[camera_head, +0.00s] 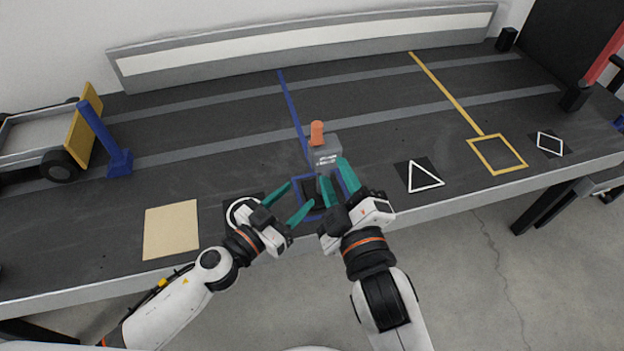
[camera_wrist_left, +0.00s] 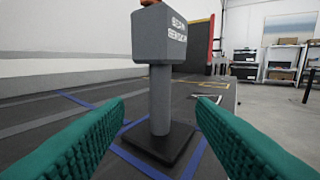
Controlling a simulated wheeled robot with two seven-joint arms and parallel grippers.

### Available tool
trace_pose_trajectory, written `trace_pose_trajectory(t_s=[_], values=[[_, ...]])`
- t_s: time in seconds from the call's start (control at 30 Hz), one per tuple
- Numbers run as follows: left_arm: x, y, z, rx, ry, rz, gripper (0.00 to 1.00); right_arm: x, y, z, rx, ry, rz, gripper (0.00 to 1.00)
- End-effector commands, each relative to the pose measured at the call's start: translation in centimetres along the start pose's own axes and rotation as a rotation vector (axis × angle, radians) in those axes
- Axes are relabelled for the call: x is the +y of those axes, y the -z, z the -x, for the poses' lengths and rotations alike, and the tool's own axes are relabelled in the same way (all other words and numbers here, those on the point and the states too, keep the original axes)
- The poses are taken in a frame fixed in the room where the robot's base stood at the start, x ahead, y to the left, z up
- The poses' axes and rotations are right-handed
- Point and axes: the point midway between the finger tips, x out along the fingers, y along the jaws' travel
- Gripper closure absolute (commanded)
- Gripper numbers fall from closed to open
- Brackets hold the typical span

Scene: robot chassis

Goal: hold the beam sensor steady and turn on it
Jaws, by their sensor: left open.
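The beam sensor has a grey lettered box (camera_head: 325,156) with an orange cap (camera_head: 317,133) on top. In the left wrist view, its box (camera_wrist_left: 160,35) sits on an upright grey post (camera_wrist_left: 160,100) with a black square base (camera_wrist_left: 158,143). The base stands inside a blue outline. My left gripper (camera_head: 299,197) is open and empty, to the lower left of the sensor. The post appears between its fingers (camera_wrist_left: 160,103) but beyond their tips. My right gripper (camera_head: 333,170) has its fingers apart, close in front of the sensor; the head view hides part of the post and base.
A tan square (camera_head: 171,229), a white triangle (camera_head: 425,176) and a yellow outline (camera_head: 497,154) mark the dark table. A blue post (camera_head: 104,140) and a cart (camera_head: 45,140) are at left. The table's front edge runs below my grippers.

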Motion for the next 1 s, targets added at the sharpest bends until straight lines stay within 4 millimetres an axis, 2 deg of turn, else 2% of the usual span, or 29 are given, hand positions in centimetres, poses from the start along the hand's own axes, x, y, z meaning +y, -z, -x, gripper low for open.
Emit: trace_pose_trajectory(t_s=[0.3, 0.5, 0.7, 0.97, 1.0], values=[[0.0, -0.1, -5.8, -0.003, 0.001, -0.003, 0.49, 0.0, 0.0, 0.0, 0.0, 0.0, 0.0, 0.64], [0.0, 0.0, -8.5, 0.0, 0.0, -0.002, 0.49, 0.0, 0.0, 0.0, 0.0, 0.0, 0.0, 0.64], [0.0, 0.0, -9.7, 0.0, 0.001, -0.002, 0.49, 0.0, 0.0, 0.0, 0.0, 0.0, 0.0, 0.64], [0.0, 0.0, -9.8, 0.001, 0.001, -0.001, 0.49, 0.0, 0.0, 0.0, 0.0, 0.0, 0.0, 0.64], [0.0, 0.0, -9.8, 0.001, 0.001, -0.001, 0.53, 0.0, 0.0, 0.0, 0.0, 0.0, 0.0, 0.64]])
